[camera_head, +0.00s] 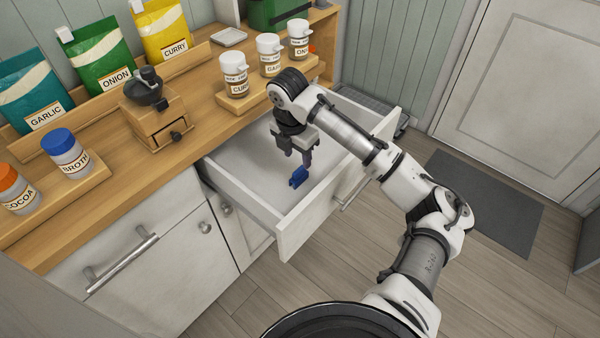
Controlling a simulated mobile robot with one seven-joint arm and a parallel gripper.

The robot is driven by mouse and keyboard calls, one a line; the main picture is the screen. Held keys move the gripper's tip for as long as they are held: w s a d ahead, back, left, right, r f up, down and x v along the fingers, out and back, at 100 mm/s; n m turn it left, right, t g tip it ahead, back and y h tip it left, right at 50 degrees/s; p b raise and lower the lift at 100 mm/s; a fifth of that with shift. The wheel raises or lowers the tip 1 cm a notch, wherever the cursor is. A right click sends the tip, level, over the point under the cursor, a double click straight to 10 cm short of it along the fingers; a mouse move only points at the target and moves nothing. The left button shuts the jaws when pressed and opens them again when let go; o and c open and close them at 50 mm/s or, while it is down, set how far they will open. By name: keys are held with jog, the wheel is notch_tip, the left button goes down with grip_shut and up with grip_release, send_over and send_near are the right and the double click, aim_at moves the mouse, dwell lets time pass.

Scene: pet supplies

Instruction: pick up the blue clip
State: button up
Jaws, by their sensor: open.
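The blue clip (298,178) is a small dark-blue piece at the open drawer, below my gripper. My gripper (297,163) points down into the drawer (245,195), with its fingertips just above or at the top of the clip. The gripper is open. From this single view I cannot tell whether the clip lies between the fingers or whether it touches the drawer floor. My arm reaches in from the lower right and covers part of the drawer's right side.
The drawer's front panel (300,225) and side walls surround the gripper. Above is a wooden counter (195,110) with a grinder (155,108), several labelled jars and seasoning bags (160,30). Wood floor (310,290) and a dark mat (480,200) lie to the right.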

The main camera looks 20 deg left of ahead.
aim_at(299, 170)
jog(key=f, duration=0.3)
jog(key=f+p, duration=0.1)
jog(key=f, duration=0.2)
jog(key=w+f+p, duration=0.1)
jog(key=f, duration=0.1)
jog(key=shift+f, duration=0.4)
grip_shut()
